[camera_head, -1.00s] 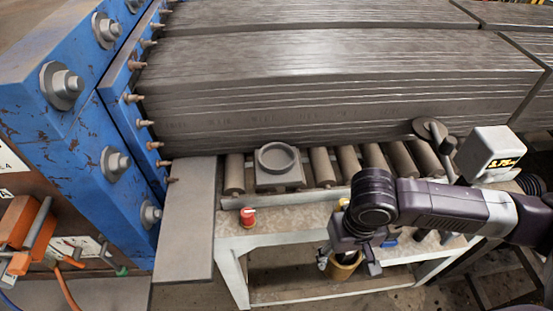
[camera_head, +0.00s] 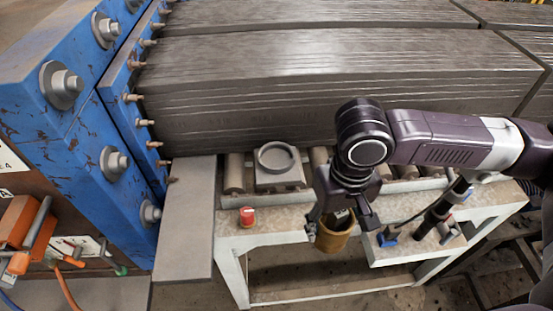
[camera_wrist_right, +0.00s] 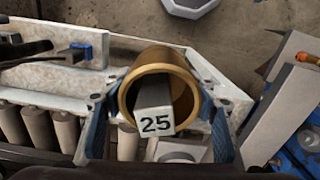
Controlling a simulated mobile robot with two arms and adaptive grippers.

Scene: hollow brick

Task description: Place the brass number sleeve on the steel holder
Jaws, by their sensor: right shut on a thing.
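The brass number sleeve (camera_head: 333,238) hangs in my right gripper (camera_head: 340,225), in front of the table's front edge and above the floor. In the right wrist view the sleeve (camera_wrist_right: 162,57) is a round, hollow ring between the two fingers of my right gripper (camera_wrist_right: 160,118). A pale piece marked 25 (camera_wrist_right: 155,123) shows within its opening. The steel holder (camera_head: 278,160) is a grey square block with a raised round rim, on the rollers at the back left of the sleeve. Nothing sits on it. My left gripper is not in view.
Stacked dark slabs (camera_head: 300,80) rise behind the rollers. A blue press frame (camera_head: 95,130) stands at left. Dark tools and blue pieces (camera_head: 388,237) lie at the table's right.

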